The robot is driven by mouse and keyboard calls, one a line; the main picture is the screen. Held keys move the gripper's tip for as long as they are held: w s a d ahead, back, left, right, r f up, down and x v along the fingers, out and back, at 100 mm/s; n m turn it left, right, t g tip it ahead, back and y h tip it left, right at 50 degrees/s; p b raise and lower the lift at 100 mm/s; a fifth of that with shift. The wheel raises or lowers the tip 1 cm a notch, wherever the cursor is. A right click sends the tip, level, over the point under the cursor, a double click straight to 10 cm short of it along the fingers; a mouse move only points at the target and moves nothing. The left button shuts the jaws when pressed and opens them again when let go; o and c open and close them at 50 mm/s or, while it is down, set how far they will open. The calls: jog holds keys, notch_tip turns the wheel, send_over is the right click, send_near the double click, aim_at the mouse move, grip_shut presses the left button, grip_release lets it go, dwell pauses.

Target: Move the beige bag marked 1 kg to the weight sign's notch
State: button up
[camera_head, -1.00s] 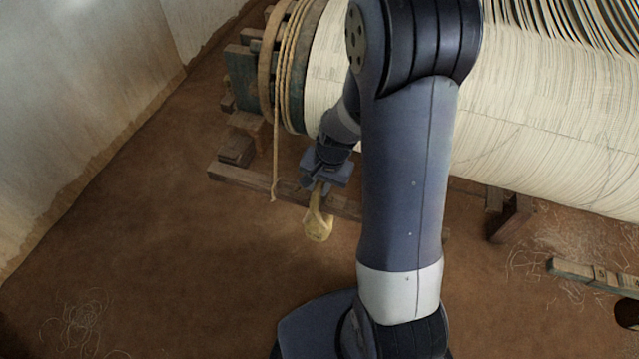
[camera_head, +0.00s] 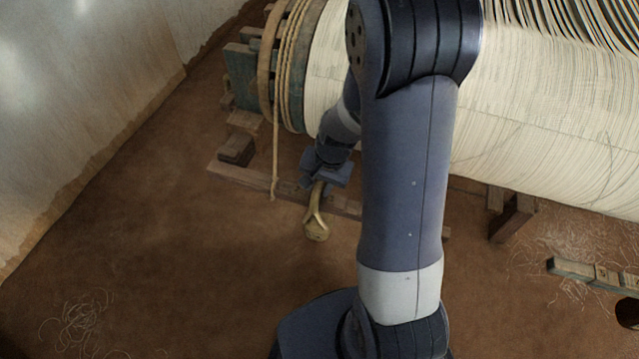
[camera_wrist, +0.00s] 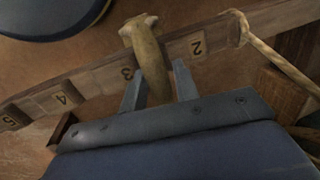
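A beige bag (camera_head: 316,229) with a long narrow neck is at my gripper (camera_head: 322,180), in front of the low wooden board. In the wrist view the bag's neck (camera_wrist: 150,62) fills the gap between the two fingers of my gripper (camera_wrist: 160,88), which looks shut on it. No 1 kg mark is legible on it. The weight sign seems to be the long wooden board (camera_wrist: 95,80) with tiles numbered 2, 3, 4 and 5. The bag crosses it between 2 and 3 in this view. I see no tile marked 1.
A rope (camera_head: 275,150) hangs from the loom's large warp roller (camera_head: 540,110) down to the board, and crosses the board beyond tile 2 in the wrist view (camera_wrist: 270,52). Wooden blocks (camera_head: 236,149) stand at the board's left end.

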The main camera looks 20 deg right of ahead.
jog(key=o, duration=0.3)
jog(key=shift+o, duration=0.2)
jog(key=shift+s, duration=0.1)
notch_tip(320, 180, up, 11)
jog(key=s+d+p, duration=0.1)
jog(key=p, duration=0.1)
jog(key=shift+d+f, duration=0.2)
jog(key=shift+d, duration=0.15)
jog(key=f, duration=0.3)
jog(key=a+f+b, duration=0.1)
jog(key=f, duration=0.2)
jog(key=w+f, duration=0.1)
jog(key=f, duration=0.3)
jog(key=shift+a+f+b, duration=0.1)
jog(key=shift+a+b, duration=0.2)
jog(key=shift+a, duration=0.05)
jog(key=shift+f, duration=0.1)
